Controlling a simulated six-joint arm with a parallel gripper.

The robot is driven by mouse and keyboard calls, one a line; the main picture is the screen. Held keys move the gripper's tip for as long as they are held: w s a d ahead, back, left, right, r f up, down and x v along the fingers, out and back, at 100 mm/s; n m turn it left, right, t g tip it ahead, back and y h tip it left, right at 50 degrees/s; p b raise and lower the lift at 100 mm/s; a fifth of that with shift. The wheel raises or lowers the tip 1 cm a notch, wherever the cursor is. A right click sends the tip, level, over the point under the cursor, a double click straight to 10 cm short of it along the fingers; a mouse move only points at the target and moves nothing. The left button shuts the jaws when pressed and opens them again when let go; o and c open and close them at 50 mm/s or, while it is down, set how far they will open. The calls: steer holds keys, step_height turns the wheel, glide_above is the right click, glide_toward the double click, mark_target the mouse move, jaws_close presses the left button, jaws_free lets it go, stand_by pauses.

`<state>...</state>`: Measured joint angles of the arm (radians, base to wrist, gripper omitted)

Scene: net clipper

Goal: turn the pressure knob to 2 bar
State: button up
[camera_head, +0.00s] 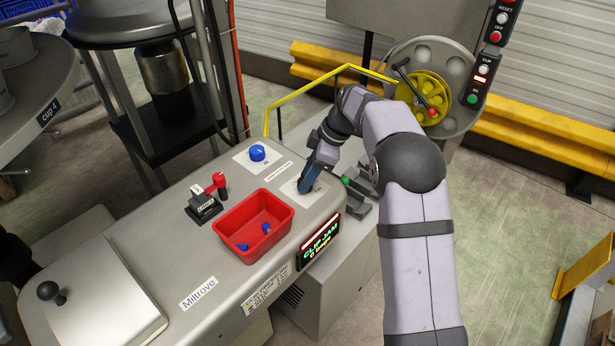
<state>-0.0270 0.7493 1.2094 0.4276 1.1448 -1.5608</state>
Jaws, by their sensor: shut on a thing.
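My gripper (307,186) points down at a white dial plate (291,190) on the right end of the grey machine top. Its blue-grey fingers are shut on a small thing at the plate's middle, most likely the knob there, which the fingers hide. I cannot read that plate's scale or a pointer. A second knob, blue and round (257,153), stands free on another white plate (241,160) to the left and farther back. Its markings are too small to read.
A red bin (228,237) with small blue pieces sits left of my gripper. A red-handled lever (220,183) stands behind it. A display (320,246) on the machine's front shows "CLIP JAM". A yellow rail (310,86) and a reel (425,98) stand behind my arm.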

steer(key=shift+n, duration=0.4)
steer(key=o, duration=1)
steer(key=shift+o, duration=0.2)
steer(key=b+v, duration=0.1)
steer(key=v, duration=0.6)
steer(key=shift+w+d+r, duration=0.1)
steer(key=shift+r, duration=0.05)
